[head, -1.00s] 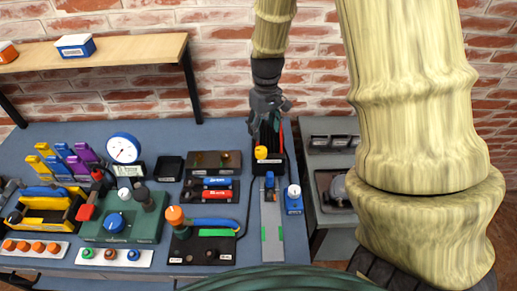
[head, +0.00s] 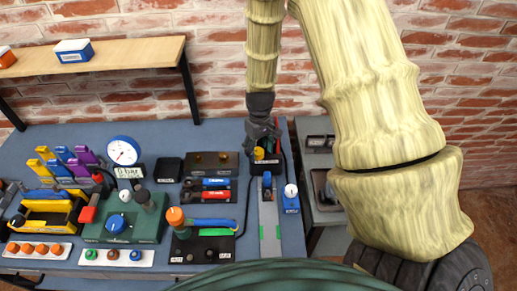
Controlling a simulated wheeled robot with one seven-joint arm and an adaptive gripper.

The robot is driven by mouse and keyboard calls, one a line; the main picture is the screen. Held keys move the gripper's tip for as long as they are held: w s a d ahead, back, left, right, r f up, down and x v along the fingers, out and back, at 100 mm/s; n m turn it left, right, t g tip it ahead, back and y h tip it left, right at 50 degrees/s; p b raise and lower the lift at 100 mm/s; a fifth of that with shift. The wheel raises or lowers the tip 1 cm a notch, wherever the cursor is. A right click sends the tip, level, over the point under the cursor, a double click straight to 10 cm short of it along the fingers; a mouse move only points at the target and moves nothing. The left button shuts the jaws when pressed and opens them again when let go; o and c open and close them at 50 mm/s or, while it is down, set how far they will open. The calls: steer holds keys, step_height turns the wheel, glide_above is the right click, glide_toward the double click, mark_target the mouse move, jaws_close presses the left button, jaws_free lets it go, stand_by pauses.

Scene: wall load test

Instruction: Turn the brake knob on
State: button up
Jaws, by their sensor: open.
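A yellow knob (head: 259,153) sits on a small black box (head: 266,168) at the far end of a grey rail, towards the back right of the bench. No readable label shows which knob is the brake knob. My gripper (head: 263,143) points down just above and behind the yellow knob and partly hides it. Its fingers are apart, with nothing seen held. I cannot tell whether they touch the knob. A large blue knob (head: 116,223) is on a green unit (head: 146,230) at the left, far from my gripper.
A round gauge (head: 123,152) stands further left. A wooden shelf (head: 120,60) hangs above.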

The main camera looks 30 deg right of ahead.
mark_target(259, 150)
steer(key=shift+f, duration=0.65)
steer(key=shift+c, duration=0.3)
steer(key=c, duration=1)
steer(key=shift+m, duration=0.8)
steer(key=o, duration=1.1)
steer(key=shift+c, duration=0.2)
steer(key=shift+r, duration=0.1)
step_height(259, 150, up, 12)
